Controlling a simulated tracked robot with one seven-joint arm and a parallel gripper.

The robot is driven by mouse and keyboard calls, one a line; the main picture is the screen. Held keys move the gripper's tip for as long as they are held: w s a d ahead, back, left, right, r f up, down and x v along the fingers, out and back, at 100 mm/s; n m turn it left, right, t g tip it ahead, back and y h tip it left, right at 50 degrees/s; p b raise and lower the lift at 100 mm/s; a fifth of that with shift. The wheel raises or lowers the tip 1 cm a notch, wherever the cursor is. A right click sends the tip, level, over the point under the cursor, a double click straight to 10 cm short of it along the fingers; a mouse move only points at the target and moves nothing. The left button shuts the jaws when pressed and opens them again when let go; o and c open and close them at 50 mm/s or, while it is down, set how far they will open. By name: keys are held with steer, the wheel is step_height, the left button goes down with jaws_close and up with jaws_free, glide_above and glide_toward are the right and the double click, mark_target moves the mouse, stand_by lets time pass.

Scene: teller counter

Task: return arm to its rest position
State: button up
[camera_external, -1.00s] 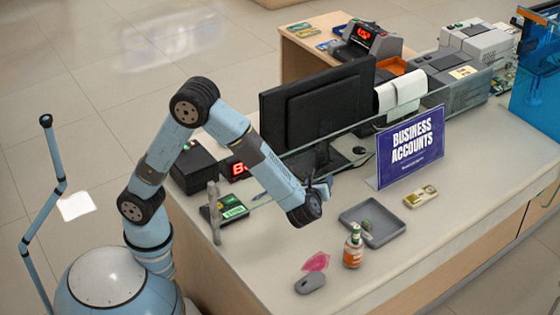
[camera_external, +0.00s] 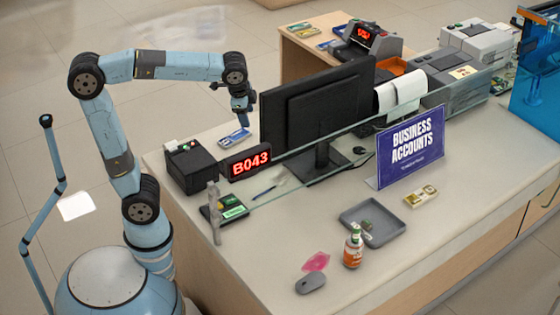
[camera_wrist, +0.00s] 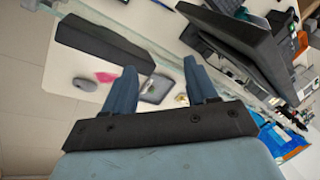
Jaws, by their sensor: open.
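My arm is raised and bent at the left of the external view, its forearm level above the counter (camera_external: 440,215). My gripper (camera_external: 241,112) hangs at the forearm's end, left of the black monitor (camera_external: 315,105) and above a blue-and-white card (camera_external: 234,138). In the wrist view my gripper's two blue fingers (camera_wrist: 163,85) stand apart with nothing held between them. A gray tray (camera_wrist: 156,88) shows beyond the gap between the fingers.
The monitor stands close to the right of my gripper. A red B043 display (camera_external: 249,162) and a black box (camera_external: 190,168) stand below my forearm. A clear panel with a BUSINESS ACCOUNTS sign (camera_external: 411,147) crosses the counter. The front holds a tray (camera_external: 392,233) and a bottle (camera_external: 353,247).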

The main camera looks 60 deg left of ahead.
steer(key=s+a+f+n+t, duration=0.1)
steer(key=s+a+f+n, duration=0.2)
steer(key=s, duration=0.4)
steer(key=s+a+f+n+t+h, duration=0.1)
steer(key=s+a+f+n, duration=0.2)
steer(key=s+a+n, duration=0.2)
steer(key=shift+s+a+f+n+t+h, duration=0.3)
steer(key=shift+s, duration=0.75)
